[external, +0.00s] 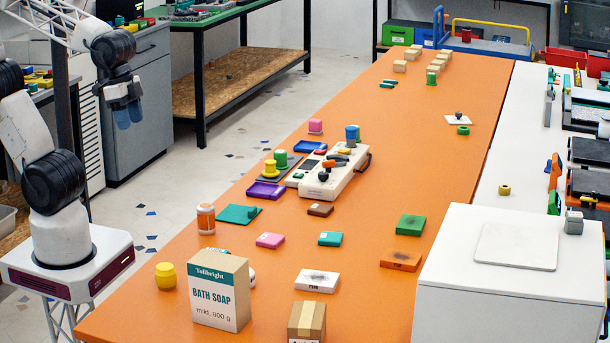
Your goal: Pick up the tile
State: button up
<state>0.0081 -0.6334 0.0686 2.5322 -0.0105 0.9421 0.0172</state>
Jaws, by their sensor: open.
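Several flat, tile-like pieces lie apart on the orange table (420,160); I cannot tell which one is the tile. My gripper (129,114) is at the upper left, raised and pointing down, off the table's left side and far from these pieces. It is open and empty, with blue fingertips.
A bath soap box (220,290), a cardboard box (306,322), an orange-labelled jar (206,218) and a yellow pot (165,275) stand near the front. A cream device (335,172) sits mid-table among stamps. A white box (510,280) stands at right. The table behind the device is mostly clear.

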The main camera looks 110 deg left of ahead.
jog(key=o, duration=0.7)
jog(key=shift+o, duration=0.2)
jog(key=m+g, duration=0.3)
jog(key=m, duration=1.5)
send_over(270, 239)
jog(key=f, duration=2.2)
jog(key=shift+s+f, duration=0.25)
jog(key=shift+w+a+f+m, duration=0.15)
jog(key=shift+w+f+m, duration=0.15)
jog(key=shift+f, duration=0.15)
jog(key=shift+f, duration=0.15)
jog(key=shift+f, duration=1.15)
